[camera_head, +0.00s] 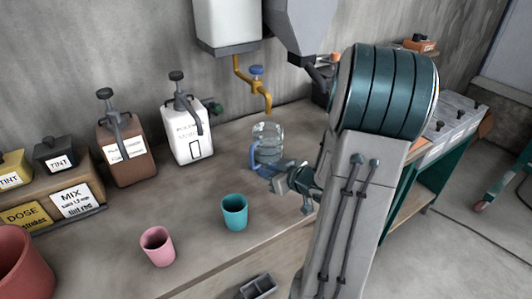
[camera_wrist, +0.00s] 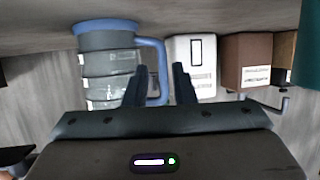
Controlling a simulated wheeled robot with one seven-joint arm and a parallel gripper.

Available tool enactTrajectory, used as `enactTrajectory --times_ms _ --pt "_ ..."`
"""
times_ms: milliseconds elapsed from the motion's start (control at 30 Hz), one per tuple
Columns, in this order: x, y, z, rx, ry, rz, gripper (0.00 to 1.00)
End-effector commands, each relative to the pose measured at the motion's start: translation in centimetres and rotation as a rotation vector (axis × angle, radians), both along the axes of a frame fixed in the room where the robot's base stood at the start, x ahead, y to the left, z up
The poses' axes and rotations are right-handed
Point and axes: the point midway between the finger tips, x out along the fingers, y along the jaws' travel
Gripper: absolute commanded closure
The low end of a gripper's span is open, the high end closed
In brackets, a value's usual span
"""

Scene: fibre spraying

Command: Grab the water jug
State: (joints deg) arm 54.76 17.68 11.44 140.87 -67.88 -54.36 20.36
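The water jug (camera_head: 268,138) is clear, with a blue handle and blue base, and stands upright on the bench below the yellow tap. In the wrist view, which looks upside down, the jug (camera_wrist: 106,72) is left of centre with its blue handle (camera_wrist: 160,58) toward the middle. My gripper (camera_head: 277,170) is in front of the jug, close to its handle. In the wrist view my gripper's fingers (camera_wrist: 162,82) are apart, and the handle shows between them. I cannot tell whether either finger touches it.
A teal cup (camera_head: 234,212) and a pink cup (camera_head: 158,246) stand nearer on the bench (camera_head: 200,245). A white pump jug (camera_head: 188,138) and a brown one (camera_head: 124,155) stand left of the jug. The yellow tap (camera_head: 254,85) hangs above. Bare bench lies between the cups and pump jugs.

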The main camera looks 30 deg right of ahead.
Motion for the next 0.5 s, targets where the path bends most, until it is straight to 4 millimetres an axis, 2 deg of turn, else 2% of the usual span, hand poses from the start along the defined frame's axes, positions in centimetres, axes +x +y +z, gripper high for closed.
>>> enactTrajectory --times_ms 133,367,500 --pt "2.6 0.6 -1.1 0.001 0.0 0.001 0.77" --pt "4.2 1.0 -1.7 -0.001 0.0 -0.001 0.77" --pt "5.9 1.7 -1.9 0.001 0.001 0.001 0.77"
